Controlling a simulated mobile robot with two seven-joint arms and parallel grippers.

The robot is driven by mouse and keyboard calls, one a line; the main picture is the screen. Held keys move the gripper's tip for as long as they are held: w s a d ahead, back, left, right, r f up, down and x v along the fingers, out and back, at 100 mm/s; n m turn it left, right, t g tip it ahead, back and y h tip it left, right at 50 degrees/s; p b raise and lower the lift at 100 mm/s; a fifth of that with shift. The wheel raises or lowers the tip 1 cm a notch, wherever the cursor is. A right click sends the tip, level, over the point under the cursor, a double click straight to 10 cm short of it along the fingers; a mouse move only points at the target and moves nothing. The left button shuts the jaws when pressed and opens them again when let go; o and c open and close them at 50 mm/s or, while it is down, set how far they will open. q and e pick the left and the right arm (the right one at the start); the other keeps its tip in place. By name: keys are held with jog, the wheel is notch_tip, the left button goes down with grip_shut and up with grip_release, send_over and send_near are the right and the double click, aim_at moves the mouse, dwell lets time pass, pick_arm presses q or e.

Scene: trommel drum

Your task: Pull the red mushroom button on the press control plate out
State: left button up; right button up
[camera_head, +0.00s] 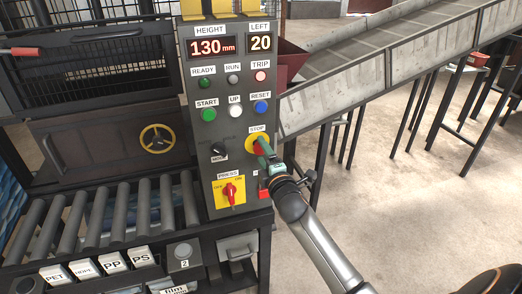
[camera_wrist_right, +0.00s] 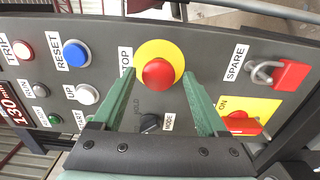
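The red mushroom button (camera_wrist_right: 158,73) sits on a round yellow plate beside the STOP label in the right wrist view. In the head view the button (camera_head: 257,146) is partly covered by my gripper. My right gripper (camera_wrist_right: 159,78) is open, with one green finger on each side of the button. The fingertips reach the edges of the yellow plate; I cannot tell whether they touch the button. In the head view my right gripper (camera_head: 265,153) comes to the control plate (camera_head: 203,160) from the lower right. My left gripper is not in view.
Near the button are the blue RESET button (camera_wrist_right: 76,53), the MODE knob (camera_wrist_right: 150,123), the red rotary switch (camera_wrist_right: 243,123) and a red padlock (camera_wrist_right: 290,75) at SPARE. A roller conveyor (camera_head: 95,220) lies left of the plate. Open floor (camera_head: 430,190) lies to the right.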

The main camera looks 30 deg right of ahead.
jog(key=o, duration=0.3)
jog(key=shift+w+r, duration=0.1)
jog(key=shift+o, duration=0.2)
jog(key=shift+p+v, duration=0.65)
jog(key=shift+v, duration=0.85)
jog(key=p+v, duration=0.1)
jog(key=v, duration=0.4)
jog(key=s+a+f+m+g+y, duration=0.3)
jog(key=s+a+f+m, duration=0.3)
jog(key=s+f, duration=0.6)
jog(key=s+a+f+m+g+y, duration=0.3)
jog(key=s+a+f+m+g, duration=0.2)
jog(key=s+a+f, duration=0.5)
notch_tip(320, 180, down, 4)
jog(key=shift+s+a+r+m, duration=0.1)
jog(key=shift+s+a+m, duration=0.25)
jog(key=shift+s+m, duration=0.7)
